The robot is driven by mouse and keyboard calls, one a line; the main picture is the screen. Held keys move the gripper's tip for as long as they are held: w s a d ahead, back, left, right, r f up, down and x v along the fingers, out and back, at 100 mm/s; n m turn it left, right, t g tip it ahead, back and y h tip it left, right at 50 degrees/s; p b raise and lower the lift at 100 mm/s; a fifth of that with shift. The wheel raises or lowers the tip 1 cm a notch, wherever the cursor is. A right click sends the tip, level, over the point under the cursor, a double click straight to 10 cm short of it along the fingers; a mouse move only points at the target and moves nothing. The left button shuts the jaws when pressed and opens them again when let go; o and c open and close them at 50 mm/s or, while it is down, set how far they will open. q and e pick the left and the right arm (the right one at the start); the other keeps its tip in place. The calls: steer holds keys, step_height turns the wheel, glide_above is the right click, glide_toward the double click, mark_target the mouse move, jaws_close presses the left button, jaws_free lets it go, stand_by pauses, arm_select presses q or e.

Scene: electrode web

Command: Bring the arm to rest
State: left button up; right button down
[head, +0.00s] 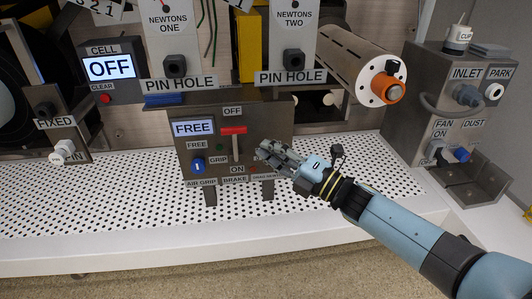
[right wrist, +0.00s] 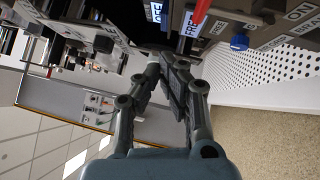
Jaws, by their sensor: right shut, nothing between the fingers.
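My right gripper (head: 266,150) is shut and empty. In the head view its arm comes in from the lower right, and its fingertips are in front of the grey brake box (head: 265,118), just right of the red-handled lever (head: 233,130). I cannot tell whether they touch the box. In the right wrist view the closed fingers (right wrist: 170,62) point toward the panels, and the red lever (right wrist: 202,12) shows at the top. The box's display (head: 194,128) reads FREE. My left gripper is not in view.
The white perforated bench (head: 330,200) is mostly clear. A CELL display (head: 110,67) reads OFF at the left. PIN HOLE brackets (head: 290,78) stand behind the box. A grey cylinder with an orange hub (head: 388,88) and an INLET unit (head: 468,95) stand at the right.

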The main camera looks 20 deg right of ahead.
stand_by(0.4)
steer(key=s+d+f+m+g+h, duration=0.35)
steer(key=s+f+m, duration=0.25)
steer(key=s+f, duration=0.3)
steer(key=s+d+f+m+g+h, duration=0.2)
steer(key=s+f+m+g+h, duration=0.2)
steer(key=s+f+m, duration=0.5)
steer(key=s+d+f+m+g+h, duration=0.35)
steer(key=s+f, duration=0.25)
steer(key=s, duration=0.7)
arm_select(q)
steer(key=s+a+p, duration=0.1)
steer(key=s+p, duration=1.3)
steer(key=p, duration=0.1)
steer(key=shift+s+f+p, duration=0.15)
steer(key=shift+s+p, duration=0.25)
arm_select(e)
steer(key=s+f+m+g, duration=0.1)
steer(key=s+m+g, duration=0.5)
steer(key=s, duration=1.8)
steer(key=shift+s+a+f+m, duration=0.3)
steer(key=shift+s+f+m, duration=0.1)
steer(key=shift+m, duration=0.25)
